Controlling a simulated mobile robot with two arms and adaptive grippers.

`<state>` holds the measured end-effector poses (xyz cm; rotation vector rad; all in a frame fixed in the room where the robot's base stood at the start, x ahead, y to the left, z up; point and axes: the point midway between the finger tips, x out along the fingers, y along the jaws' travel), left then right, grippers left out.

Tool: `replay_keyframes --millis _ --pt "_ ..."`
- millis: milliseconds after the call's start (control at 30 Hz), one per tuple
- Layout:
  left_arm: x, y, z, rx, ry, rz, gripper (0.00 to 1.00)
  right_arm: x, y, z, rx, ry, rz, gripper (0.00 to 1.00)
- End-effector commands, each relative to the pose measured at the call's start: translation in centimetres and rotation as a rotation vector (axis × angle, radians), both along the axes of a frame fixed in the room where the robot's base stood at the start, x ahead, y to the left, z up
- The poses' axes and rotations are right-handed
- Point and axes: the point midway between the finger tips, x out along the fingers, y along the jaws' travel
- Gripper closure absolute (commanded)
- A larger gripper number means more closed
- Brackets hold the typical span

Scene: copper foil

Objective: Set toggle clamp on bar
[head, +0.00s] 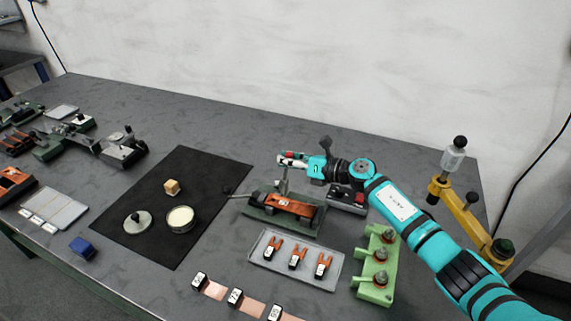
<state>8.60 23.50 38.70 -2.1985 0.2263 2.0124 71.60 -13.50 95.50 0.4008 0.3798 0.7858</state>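A dark green fixture (312,226) stands right of the black mat, with an orange bar (290,203) lying along it. An upright metal post (284,184) rises at the bar, and a lever with a dark ball end (228,191) sticks out to the left. I take these metal parts for the toggle clamp, but they are too small to tell its position. My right gripper (287,160) hangs just above the post, with red and white parts at its fingers. I cannot tell whether it touches the post or holds anything. My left gripper is not in view.
A grey tray (256,249) with several orange forked pieces lies in front of the fixture. A green block with knobs (377,292) stands to the right, near a yellow arm stand (463,213). The black mat (205,166) holds a wooden cube (172,187) and a round tin (180,219).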

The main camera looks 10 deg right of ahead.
Motion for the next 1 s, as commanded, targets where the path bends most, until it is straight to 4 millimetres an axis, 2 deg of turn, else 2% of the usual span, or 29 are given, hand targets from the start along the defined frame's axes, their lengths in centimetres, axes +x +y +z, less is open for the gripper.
replay_keyframes --millis 33,300,767,800,1000 --pt "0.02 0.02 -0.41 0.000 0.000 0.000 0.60 0.11 -0.66 0.06 -0.014 -0.023 -0.013 1.00" --pt "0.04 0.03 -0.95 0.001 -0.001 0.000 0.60 -0.18 -0.50 0.47 -0.061 -0.091 -0.015 1.00" --pt "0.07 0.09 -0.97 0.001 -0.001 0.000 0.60 -0.18 -0.52 0.64 -0.069 -0.103 -0.016 1.00" --pt "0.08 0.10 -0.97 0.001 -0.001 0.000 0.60 -0.18 -0.52 0.64 -0.069 -0.103 -0.016 0.93" --pt "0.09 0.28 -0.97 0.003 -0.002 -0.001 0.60 -0.25 -0.30 0.60 -0.068 -0.102 -0.011 0.67"
